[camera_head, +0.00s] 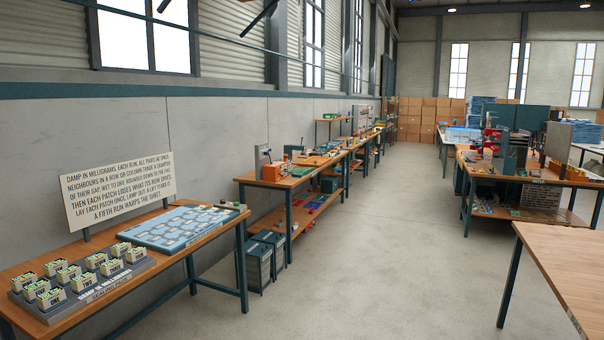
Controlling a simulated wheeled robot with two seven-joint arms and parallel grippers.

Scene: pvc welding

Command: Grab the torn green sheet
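I cannot make out a torn green sheet anywhere in this view. Small green items show on the workbench (262,184) along the left wall and on its raised shelf (336,120), but they are too small to identify. Neither of my grippers is in view.
The near left table (150,293) holds a grey tray of several pale blocks and a blue board (212,215) with pale patches. A lettered sign (120,190) stands behind them. Dark bins (258,265) stand beyond. Another table (570,265) is at near right. The grey floor between (370,240) is clear.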

